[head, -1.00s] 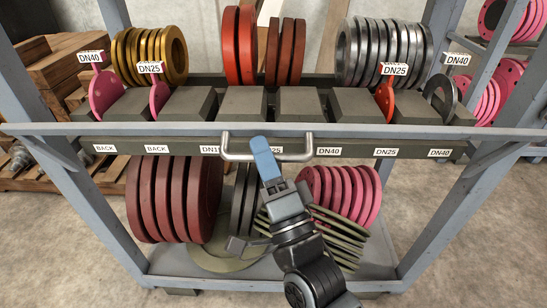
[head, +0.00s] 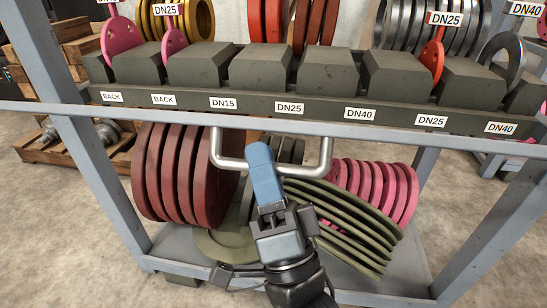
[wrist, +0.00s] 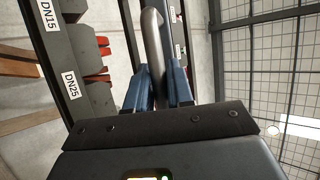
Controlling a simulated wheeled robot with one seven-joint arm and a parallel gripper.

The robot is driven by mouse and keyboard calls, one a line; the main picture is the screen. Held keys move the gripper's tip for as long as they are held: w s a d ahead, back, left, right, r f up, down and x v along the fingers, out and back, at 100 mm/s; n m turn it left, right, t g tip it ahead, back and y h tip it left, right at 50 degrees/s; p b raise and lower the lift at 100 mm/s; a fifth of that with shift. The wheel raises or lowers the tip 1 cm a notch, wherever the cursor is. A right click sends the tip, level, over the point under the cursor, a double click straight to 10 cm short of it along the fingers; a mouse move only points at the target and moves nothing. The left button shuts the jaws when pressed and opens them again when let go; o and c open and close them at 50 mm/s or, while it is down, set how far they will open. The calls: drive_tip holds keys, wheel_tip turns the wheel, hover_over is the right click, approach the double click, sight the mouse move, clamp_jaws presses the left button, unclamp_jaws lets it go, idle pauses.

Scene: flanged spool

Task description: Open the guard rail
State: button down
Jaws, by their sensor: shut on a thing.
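The guard rail (head: 400,138) is a long grey-blue bar across the front of the rack, in front of the shelf edge. In the head view it now appears just below the row of shelf labels. Its grey U-shaped handle (head: 326,155) hangs from the middle of the bar. My gripper (head: 262,152) reaches up from below and its blue fingers are shut on the handle's crossbar. In the wrist view my gripper (wrist: 158,80) has a finger on each side of the handle (wrist: 153,35). The fingers hide part of the crossbar.
The shelf (head: 295,105) behind the rail has dark blocks holding upright flanges and discs. Below, dark red discs (head: 180,180), leaning olive discs (head: 345,225) and pink discs (head: 375,185) crowd the lower shelf. A wooden pallet (head: 80,160) stands at left.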

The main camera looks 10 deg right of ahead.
wheel_tip(320, 180, down, 8)
drive_tip(key=b, duration=0.5)
drive_tip(key=shift+s+a+r, duration=0.2)
drive_tip(key=shift+s, duration=0.2)
drive_tip(key=c, duration=1.1)
unclamp_jaws()
drive_tip(key=v, duration=0.8)
drive_tip(key=shift+p, duration=0.3)
